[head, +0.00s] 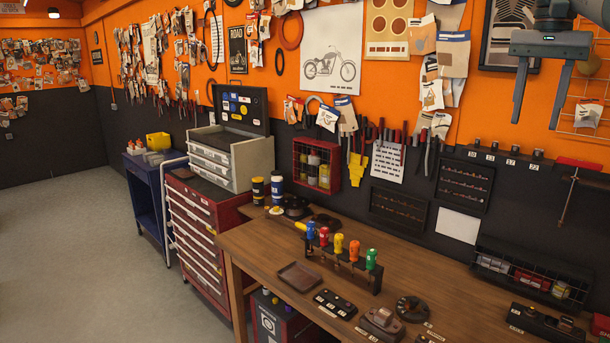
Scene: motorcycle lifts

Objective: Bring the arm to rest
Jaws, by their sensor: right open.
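My right gripper (540,95) shows at the top right of the head view. It is open and empty, its two fingers pointing down, in front of the orange and black wall and above the workbench. It is apart from everything on the bench. Part of my right arm shows at the top right corner, cut off by the frame edge. My left gripper and left arm are not in view.
A wooden workbench (262,250) runs along the wall, with a screwdriver rack (345,268), a small tray (299,277) and parts on it. A red tool cabinet (199,235) and blue cart (142,200) stand left. The grey floor (75,260) at left is clear.

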